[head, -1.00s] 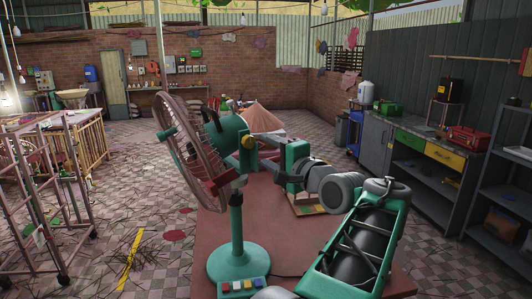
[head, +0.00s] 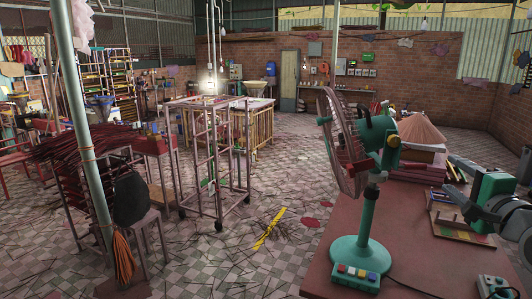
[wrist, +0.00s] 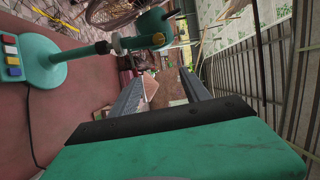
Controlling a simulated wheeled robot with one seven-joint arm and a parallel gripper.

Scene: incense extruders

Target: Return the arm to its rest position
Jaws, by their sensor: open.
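My gripper (head: 456,173) is at the right of the head view, green-bodied, above the red table (head: 325,262). Its two grey fingers are apart with nothing held between them; they also show in the wrist view (wrist: 160,92). A green fan (head: 368,222) with a pinkish cage stands upright on the table, left of the gripper and apart from it. The fan also shows at the upper left of the wrist view (wrist: 45,58). Most of my arm is cut off by the right edge of the head view.
A conical straw hat (head: 416,129) rests on a stack behind the fan. A small wooden board (head: 460,228) lies on the table below my gripper. A cable runs from the fan base. Left of the table, the tiled floor has a wheeled rack (head: 212,165) and scattered sticks.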

